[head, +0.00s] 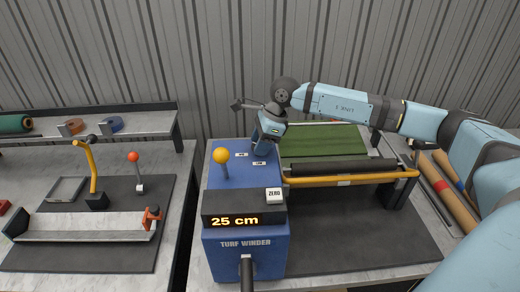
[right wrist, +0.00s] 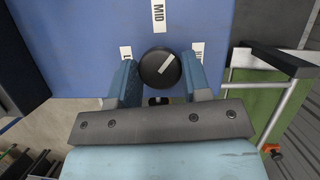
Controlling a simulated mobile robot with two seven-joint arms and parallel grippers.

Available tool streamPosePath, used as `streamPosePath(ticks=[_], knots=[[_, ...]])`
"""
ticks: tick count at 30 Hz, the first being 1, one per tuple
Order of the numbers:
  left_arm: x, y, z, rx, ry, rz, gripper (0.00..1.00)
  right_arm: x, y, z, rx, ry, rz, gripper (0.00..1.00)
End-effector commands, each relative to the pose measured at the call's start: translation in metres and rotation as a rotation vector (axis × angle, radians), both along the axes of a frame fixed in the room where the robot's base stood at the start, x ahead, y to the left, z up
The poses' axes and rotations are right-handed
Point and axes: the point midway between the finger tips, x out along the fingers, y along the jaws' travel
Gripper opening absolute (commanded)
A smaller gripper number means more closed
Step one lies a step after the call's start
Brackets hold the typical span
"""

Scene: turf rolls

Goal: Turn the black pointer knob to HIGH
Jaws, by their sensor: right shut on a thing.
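The black pointer knob (right wrist: 158,70) is on the blue top of the turf winder (head: 245,248). In the right wrist view its white pointer line slants toward the upper right, between the MID label (right wrist: 158,14) and the partly covered label starting with H (right wrist: 197,50). A label starting with L (right wrist: 126,54) is on the other side. My right gripper (head: 263,151) reaches down over the panel, its two blue fingers on either side of the knob, shut on it. In the head view the gripper hides the knob. My left gripper is not in view.
A yellow ball lever (head: 221,157) stands left of the gripper. The display (head: 235,221) reads 25 cm beside a ZERO button (head: 274,195). A yellow rail (head: 350,180) and green turf (head: 322,140) lie to the right. Another bench (head: 90,235) with tools is at left.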

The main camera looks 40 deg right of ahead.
Motion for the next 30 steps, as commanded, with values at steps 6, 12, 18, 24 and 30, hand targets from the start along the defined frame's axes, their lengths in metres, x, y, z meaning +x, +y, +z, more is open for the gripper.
streamPosePath(ticks=[6, 12, 18, 24, 30], knots=[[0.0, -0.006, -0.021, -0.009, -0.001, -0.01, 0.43, -0.001, 0.0, -0.005, -0.001, -0.004, -0.206, 0.2], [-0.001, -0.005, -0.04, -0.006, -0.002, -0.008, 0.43, -0.002, 0.001, -0.005, 0.0, -0.003, -0.395, 0.2], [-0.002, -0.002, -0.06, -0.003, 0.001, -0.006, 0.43, -0.002, 0.002, -0.004, 0.0, -0.004, -0.575, 0.2], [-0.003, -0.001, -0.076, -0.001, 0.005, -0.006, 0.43, -0.002, 0.003, -0.003, 0.001, -0.002, -0.726, 0.2], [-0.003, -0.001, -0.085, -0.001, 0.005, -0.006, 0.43, -0.002, 0.003, -0.001, 0.0, -0.002, -0.831, 0.2]])
